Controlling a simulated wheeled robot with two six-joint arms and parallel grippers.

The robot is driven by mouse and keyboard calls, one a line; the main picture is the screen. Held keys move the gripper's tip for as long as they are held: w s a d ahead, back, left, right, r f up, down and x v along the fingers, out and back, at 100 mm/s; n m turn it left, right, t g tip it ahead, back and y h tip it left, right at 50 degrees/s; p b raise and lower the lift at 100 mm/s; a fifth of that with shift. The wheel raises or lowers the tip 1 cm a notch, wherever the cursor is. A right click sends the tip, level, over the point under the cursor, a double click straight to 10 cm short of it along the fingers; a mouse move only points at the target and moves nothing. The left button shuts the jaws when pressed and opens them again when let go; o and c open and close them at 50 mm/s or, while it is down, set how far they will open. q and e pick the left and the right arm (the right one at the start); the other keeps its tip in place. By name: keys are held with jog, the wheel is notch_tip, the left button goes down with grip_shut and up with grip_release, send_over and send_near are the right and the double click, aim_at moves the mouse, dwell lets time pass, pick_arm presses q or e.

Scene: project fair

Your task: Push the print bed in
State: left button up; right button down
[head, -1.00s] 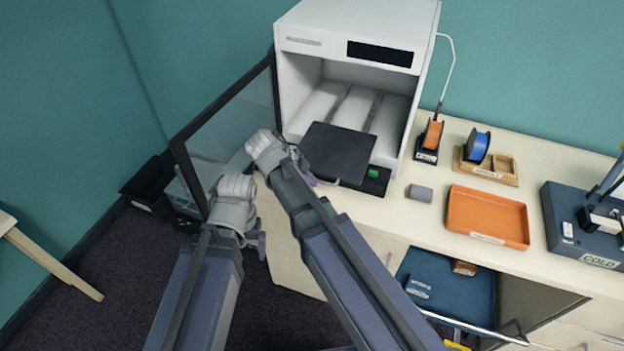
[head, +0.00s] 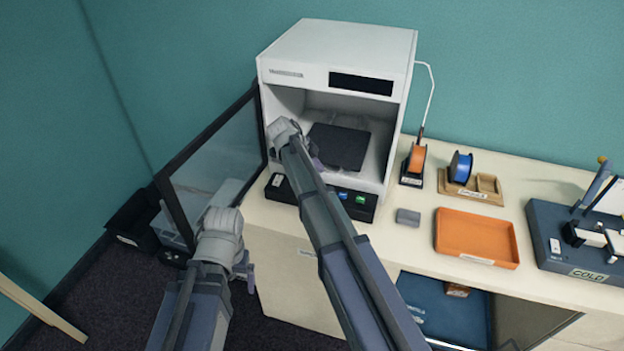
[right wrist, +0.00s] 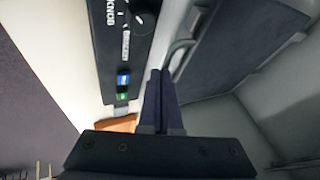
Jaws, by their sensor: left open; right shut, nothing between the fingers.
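The print bed (head: 340,146) is a flat dark plate inside the white printer (head: 335,50), behind the front control panel. In the right wrist view the bed (right wrist: 245,45) has a grey handle (right wrist: 181,52) along its near edge. My right gripper (head: 316,163) is at the printer's opening by the bed's front left part, and the arm hides part of that edge. In the right wrist view its shut, empty fingers (right wrist: 160,88) are close to the handle; I cannot tell whether they touch. My left gripper (head: 246,276) is open and empty, low in front of the cabinet.
The printer's glass door (head: 212,160) stands open on the left. The control panel (head: 350,203) has a blue and a green button. A grey block (head: 408,217), an orange tray (head: 476,238) and filament spools (head: 460,167) stand to the right.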

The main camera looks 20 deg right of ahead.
jog(key=shift+w+d, duration=0.5)
jog(key=shift+w, duration=0.4)
pick_arm(q)
jog(key=shift+a, duration=0.1)
pick_arm(e)
jog(key=shift+s, duration=0.2)
